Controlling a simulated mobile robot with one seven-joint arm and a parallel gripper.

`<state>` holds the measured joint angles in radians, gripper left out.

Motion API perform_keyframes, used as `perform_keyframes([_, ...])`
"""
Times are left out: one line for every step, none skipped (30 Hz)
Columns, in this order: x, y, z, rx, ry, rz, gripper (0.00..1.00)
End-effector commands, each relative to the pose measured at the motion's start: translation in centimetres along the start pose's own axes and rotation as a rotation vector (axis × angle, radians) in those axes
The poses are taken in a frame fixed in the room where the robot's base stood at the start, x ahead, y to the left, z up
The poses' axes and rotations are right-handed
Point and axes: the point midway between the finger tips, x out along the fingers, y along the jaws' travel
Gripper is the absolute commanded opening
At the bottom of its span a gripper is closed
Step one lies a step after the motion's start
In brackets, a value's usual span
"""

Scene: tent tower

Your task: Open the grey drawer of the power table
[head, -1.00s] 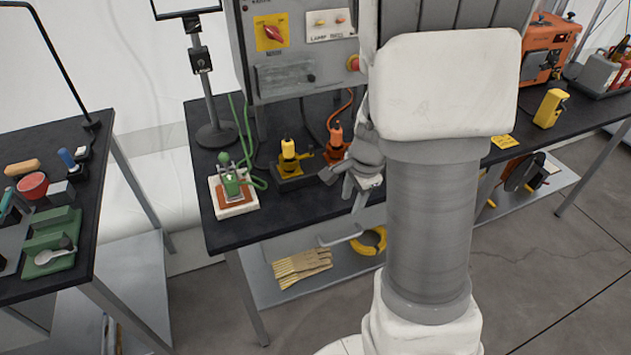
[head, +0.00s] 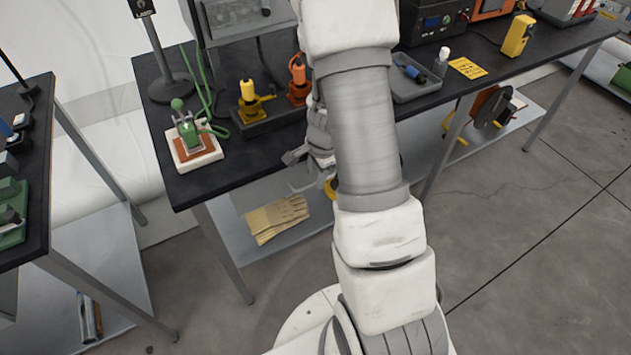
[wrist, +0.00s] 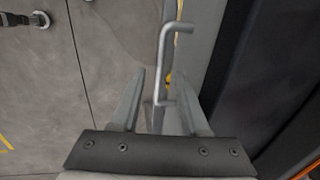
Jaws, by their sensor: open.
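The power table (head: 235,165) has a black top and stands in the middle of the head view. A bent metal bar handle (wrist: 164,60) stands out from a grey front panel (wrist: 205,45) under the dark tabletop in the wrist view; the panel appears to be the grey drawer's front. My gripper (wrist: 160,75) is open, with one finger on each side of the handle's lower part in the picture; I cannot tell whether either touches it. In the head view my gripper (head: 295,160) is at the table's front edge, and my arm hides most of the drawer.
Beige gloves (head: 276,218) lie on the lower shelf. A green device (head: 189,135), a yellow tool (head: 250,100) and an orange tool (head: 298,80) stand on the tabletop. Another table (head: 35,190) stands at the left. The floor to the right is clear.

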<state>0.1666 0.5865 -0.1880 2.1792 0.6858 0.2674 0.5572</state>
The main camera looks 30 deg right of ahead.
Motion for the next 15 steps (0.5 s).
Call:
perform_keyframes([0.76, 0.07, -0.03, 0.0, -0.001, 0.001, 0.45])
perform_keyframes([0.99, 0.05, -0.02, 0.0, 0.0, 0.001, 0.45])
perform_keyframes([1.23, 0.02, -0.01, 0.0, 0.0, 0.0, 0.45])
perform_keyframes([1.36, 0.0, -0.01, 0.001, 0.0, 0.0, 0.45])
perform_keyframes([1.46, -0.01, 0.0, 0.001, 0.0, -0.001, 0.45])
perform_keyframes([1.56, -0.02, 0.0, 0.001, 0.0, -0.001, 0.45])
perform_keyframes([1.6, -0.02, 0.0, 0.001, 0.0, -0.001, 0.45])
perform_keyframes([1.62, -0.02, 0.0, 0.001, 0.0, -0.001, 0.45])
perform_keyframes([1.63, -0.03, 0.0, 0.001, 0.0, -0.001, 0.45])
perform_keyframes([1.62, -0.03, 0.0, 0.001, 0.0, -0.001, 0.45])
perform_keyframes([1.61, -0.03, 0.0, 0.001, 0.0, -0.001, 0.45])
perform_keyframes([1.6, -0.03, 0.0, 0.001, 0.0, -0.001, 0.45])
perform_keyframes([1.6, -0.02, 0.01, 0.001, 0.0, -0.001, 0.45])
perform_keyframes([1.6, -0.02, 0.01, 0.001, 0.0, -0.001, 0.45])
perform_keyframes([1.59, -0.02, 0.01, 0.001, 0.0, -0.001, 0.39])
